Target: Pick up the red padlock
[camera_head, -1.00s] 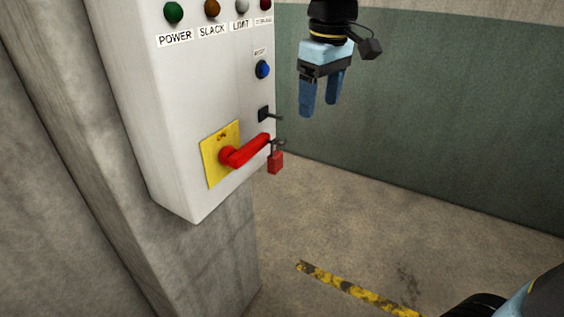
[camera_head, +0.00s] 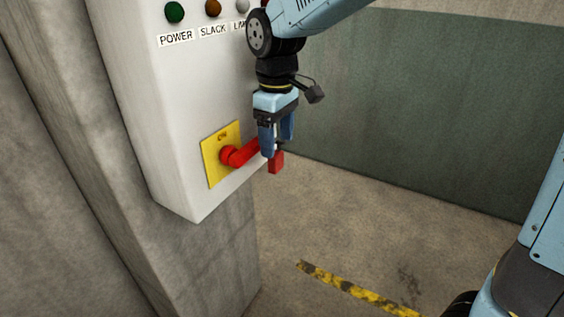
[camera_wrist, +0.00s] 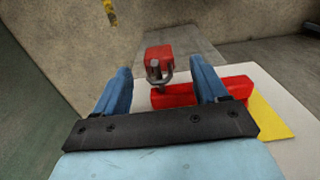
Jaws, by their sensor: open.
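The red padlock (camera_head: 276,161) hangs by the end of the red switch handle (camera_head: 243,154) in the head view, its shackle mostly hidden by my gripper. In the wrist view the padlock (camera_wrist: 158,57) shows a red body and a grey shackle, beyond and between my fingers. My gripper (camera_head: 277,148) points down and is open, just above the padlock's body. Its blue fingers (camera_wrist: 162,78) stand to either side of the shackle in the wrist view, with no clear contact. The red handle (camera_wrist: 205,94) passes close by the finger on the right there.
The handle sits on a yellow plate (camera_head: 216,171) on the white control box (camera_head: 180,120), close to my gripper. The box is fixed to a concrete pillar (camera_head: 215,250). Open floor (camera_head: 400,220) with a yellow-black stripe (camera_head: 350,287) lies to the right.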

